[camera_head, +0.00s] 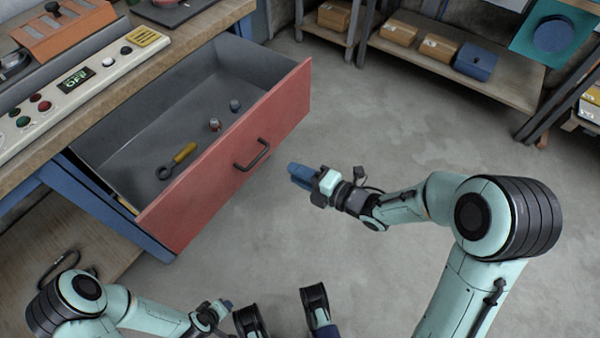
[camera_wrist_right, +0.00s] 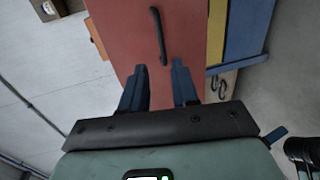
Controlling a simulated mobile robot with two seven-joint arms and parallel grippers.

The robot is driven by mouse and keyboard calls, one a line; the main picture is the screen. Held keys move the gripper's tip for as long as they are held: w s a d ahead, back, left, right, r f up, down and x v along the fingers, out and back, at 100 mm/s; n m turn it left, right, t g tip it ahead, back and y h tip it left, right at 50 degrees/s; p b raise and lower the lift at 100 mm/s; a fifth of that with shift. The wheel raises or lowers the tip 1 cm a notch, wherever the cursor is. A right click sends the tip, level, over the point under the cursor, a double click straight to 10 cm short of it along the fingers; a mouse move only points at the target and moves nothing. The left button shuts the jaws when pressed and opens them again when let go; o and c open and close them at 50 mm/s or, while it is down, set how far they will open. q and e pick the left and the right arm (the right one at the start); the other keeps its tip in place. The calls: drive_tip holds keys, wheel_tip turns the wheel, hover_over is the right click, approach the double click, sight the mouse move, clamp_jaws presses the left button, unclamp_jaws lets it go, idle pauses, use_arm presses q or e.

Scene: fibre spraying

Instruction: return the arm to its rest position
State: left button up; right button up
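My right gripper (camera_head: 295,172) hangs in front of the open red drawer, to the right of its front panel and apart from it. In the right wrist view the two blue fingers of the right gripper (camera_wrist_right: 158,78) stand apart with nothing between them. Beyond them show the red drawer front (camera_wrist_right: 118,35) and its black handle (camera_wrist_right: 158,35). My left gripper (camera_head: 224,306) is low in the head view, below the drawer; it is too small to tell whether its fingers are open.
The grey drawer (camera_head: 130,160) stands pulled out from the workbench (camera_head: 165,45). It holds a yellow-handled tool (camera_head: 183,154) and small parts (camera_head: 215,125). A shelf (camera_head: 500,88) with boxes stands at the back right. The floor (camera_head: 375,130) between is clear.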

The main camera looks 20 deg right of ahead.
idle(0.4)
